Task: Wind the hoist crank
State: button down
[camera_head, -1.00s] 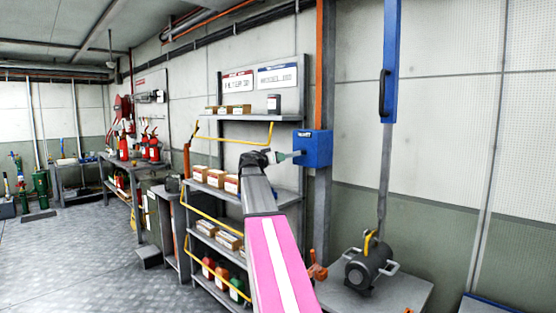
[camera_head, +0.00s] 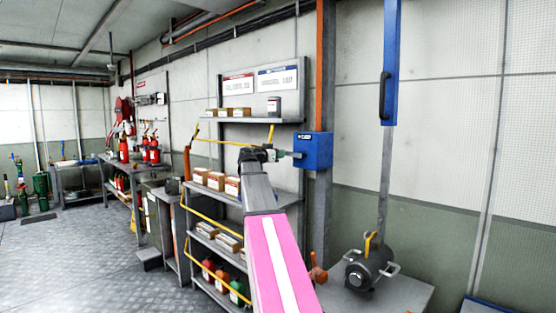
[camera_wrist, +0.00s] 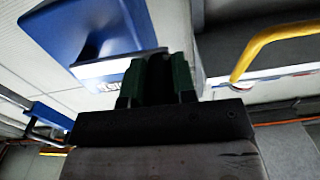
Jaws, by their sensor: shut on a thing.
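The hoist's blue box (camera_head: 313,151) is fixed to the grey post beside the shelf rack. It also shows large at the upper left of the wrist view (camera_wrist: 95,30). My gripper (camera_head: 288,154) is at the left side of this box. In the wrist view its two dark green fingers (camera_wrist: 157,82) are close together beside the box's pale labelled face. They are shut on the crank handle (camera_wrist: 157,72), a dark piece between them. The rest of the crank is mostly hidden by the fingers and wrist.
A shelf rack (camera_head: 250,119) with boxes and a yellow rail (camera_head: 215,141) stands close to my arm. A grey motor (camera_head: 368,268) sits on a low bench below a hanging blue bar (camera_head: 390,65). Open floor (camera_head: 75,260) lies left.

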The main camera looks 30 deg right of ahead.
jog(key=r+m, duration=0.2)
jog(key=s+r+m, duration=0.1)
jog(key=r+m, duration=0.1)
jog(key=shift+d+m, duration=0.15)
jog(key=shift+m, duration=0.15)
jog(key=s+d+r+m, duration=0.2)
jog(key=s+r+m, duration=0.3)
jog(key=s+m, duration=0.3)
jog(key=shift+d+m, duration=0.4)
jog(key=shift+m, duration=0.5)
jog(key=shift+s, duration=0.1)
jog(key=c, duration=0.9)
grip_release()
jog(key=shift+c, duration=0.2)
